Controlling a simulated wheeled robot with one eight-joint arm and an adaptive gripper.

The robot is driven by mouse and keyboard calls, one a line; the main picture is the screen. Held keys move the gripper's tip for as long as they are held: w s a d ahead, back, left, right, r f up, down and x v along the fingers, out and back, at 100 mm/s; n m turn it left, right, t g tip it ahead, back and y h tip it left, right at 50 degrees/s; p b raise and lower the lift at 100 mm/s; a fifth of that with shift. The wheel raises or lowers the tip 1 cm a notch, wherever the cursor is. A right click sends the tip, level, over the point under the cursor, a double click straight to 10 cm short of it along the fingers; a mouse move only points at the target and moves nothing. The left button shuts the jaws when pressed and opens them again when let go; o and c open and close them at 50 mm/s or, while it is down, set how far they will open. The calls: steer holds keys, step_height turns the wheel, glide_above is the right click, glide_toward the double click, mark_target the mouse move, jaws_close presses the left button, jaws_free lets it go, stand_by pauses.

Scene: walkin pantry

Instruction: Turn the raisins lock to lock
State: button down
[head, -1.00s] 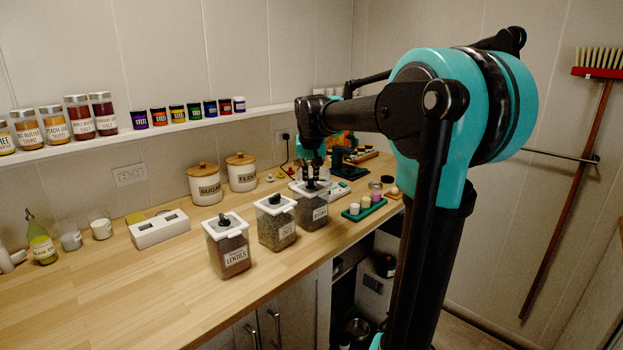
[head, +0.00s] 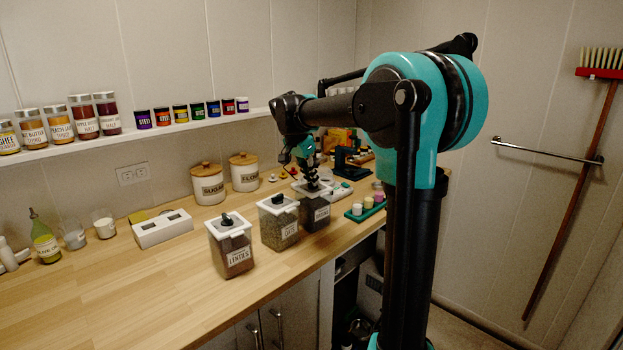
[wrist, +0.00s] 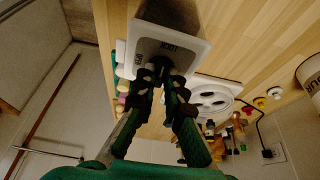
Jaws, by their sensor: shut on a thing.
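Three clear canisters with white lids stand in a row along the front of the counter. The farthest, dark-filled one (head: 316,215), which I take as the raisins, is under my gripper (head: 312,182); its label is too small to read. In the wrist view my gripper (wrist: 161,80) is shut on the dark knob at the middle of its white lid (wrist: 196,54). The fingers hide most of the knob, so its exact angle is unclear. Dark markings show on the lid beside the knob. The canister stands upright on the counter.
The middle canister (head: 279,226) stands close beside the gripped one, with the lentils canister (head: 232,248) nearer. A green tray with small jars (head: 366,208) lies to the right, by the counter edge. Sugar and flour crocks (head: 208,184) stand behind. The front left counter is clear.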

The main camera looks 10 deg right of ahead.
steer(key=shift+m, duration=0.3)
stand_by(0.4)
steer(key=c, duration=1.6)
jaws_free()
steer(key=v, duration=1.2)
steer(key=shift+a, duration=0.1)
